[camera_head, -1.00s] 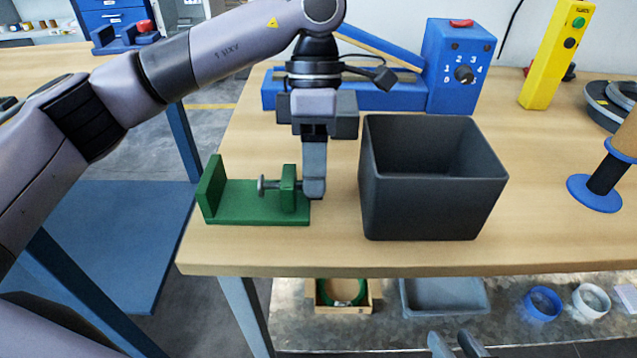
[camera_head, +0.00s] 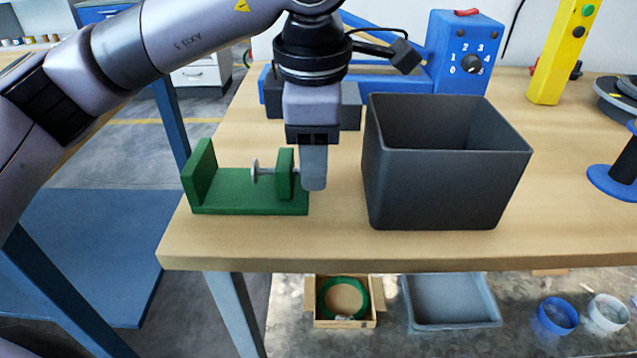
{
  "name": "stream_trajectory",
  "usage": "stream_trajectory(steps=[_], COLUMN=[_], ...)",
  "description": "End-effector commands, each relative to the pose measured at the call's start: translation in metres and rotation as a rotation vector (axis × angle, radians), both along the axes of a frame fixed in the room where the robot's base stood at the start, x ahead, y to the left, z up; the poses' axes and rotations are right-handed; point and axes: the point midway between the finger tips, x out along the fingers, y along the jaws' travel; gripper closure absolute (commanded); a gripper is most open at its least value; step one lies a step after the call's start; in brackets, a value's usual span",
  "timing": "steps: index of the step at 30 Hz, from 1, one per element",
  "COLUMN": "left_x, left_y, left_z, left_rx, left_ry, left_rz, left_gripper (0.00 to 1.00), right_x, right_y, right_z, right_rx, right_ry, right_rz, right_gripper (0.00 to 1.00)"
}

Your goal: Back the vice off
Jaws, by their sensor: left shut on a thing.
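The green vice (camera_head: 240,198) sits at the left front of the wooden table. Its upright fixed jaw (camera_head: 201,172) is at the left, and a screw with a round grey pad (camera_head: 255,171) passes through the green block (camera_head: 285,174) on the right. A wide gap lies between pad and fixed jaw. My left gripper (camera_head: 313,183) points down at the right end of the screw and is shut on the vice's screw end, which its fingers hide. My right gripper is out of view.
A dark grey open bin (camera_head: 440,180) stands close to the right of my left gripper. Behind are a blue box with a dial (camera_head: 466,55) and a yellow button post (camera_head: 562,50). The table's front edge (camera_head: 330,257) is near the vice.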

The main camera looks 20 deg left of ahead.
Motion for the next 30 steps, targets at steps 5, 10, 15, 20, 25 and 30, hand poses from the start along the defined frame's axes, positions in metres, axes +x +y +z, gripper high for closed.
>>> stream_trajectory(steps=[5, 10, 15, 20, 25, 30], left_x=[-0.003, -0.004, -0.004, -0.005, -0.008, -0.011], left_y=[0.0, 0.0, 0.0, -0.001, -0.001, -0.002], left_z=[-0.005, -0.001, -0.001, -0.007, -0.01, -0.009], left_rx=[0.037, 0.048, 0.048, 0.063, 0.1, 0.13], left_ry=[-0.127, -0.158, -0.156, -0.207, -0.337, -0.44], left_rz=[-0.001, 0.003, 0.003, 0.0, 0.0, 0.001], left_gripper=[0.8, 0.8, 0.8, 0.8, 0.8, 0.8], right_x=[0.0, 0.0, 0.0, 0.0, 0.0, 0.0], right_y=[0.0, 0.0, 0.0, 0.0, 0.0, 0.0], right_z=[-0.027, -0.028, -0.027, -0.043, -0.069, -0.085], right_rx=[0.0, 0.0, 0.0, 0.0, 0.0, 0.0], right_ry=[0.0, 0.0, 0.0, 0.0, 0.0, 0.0], right_rz=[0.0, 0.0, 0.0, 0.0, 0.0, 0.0], right_gripper=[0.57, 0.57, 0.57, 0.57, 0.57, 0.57])
